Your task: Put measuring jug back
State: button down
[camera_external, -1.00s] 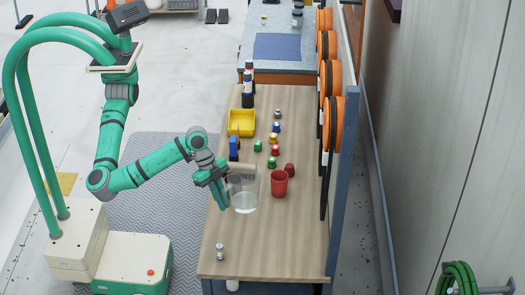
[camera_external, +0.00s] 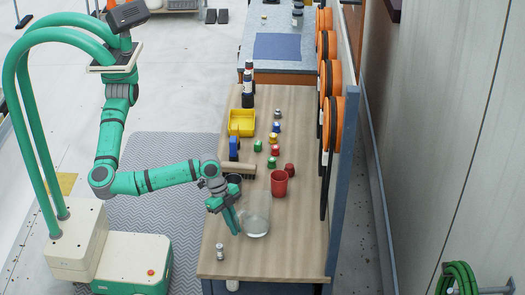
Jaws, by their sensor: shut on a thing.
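The clear measuring jug (camera_external: 257,216) is upright over the near half of the wooden workbench. My gripper (camera_external: 236,218) is at its left side, fingers pointing down, and is shut on the jug. The exact grip is too small to make out. I cannot tell whether the jug's base touches the bench top.
The wooden bench (camera_external: 300,235) has a red cup (camera_external: 279,183) behind the jug, a brush (camera_external: 240,170) and a dark cup (camera_external: 234,179) behind my wrist. A small bottle (camera_external: 220,252) stands at the near left. A yellow bin (camera_external: 241,122) and several coloured caps are farther back. The near right is clear.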

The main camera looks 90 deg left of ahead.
jog(key=shift+f, duration=0.1)
jog(key=c, duration=1.9)
grip_release()
jog(key=v, duration=1.2)
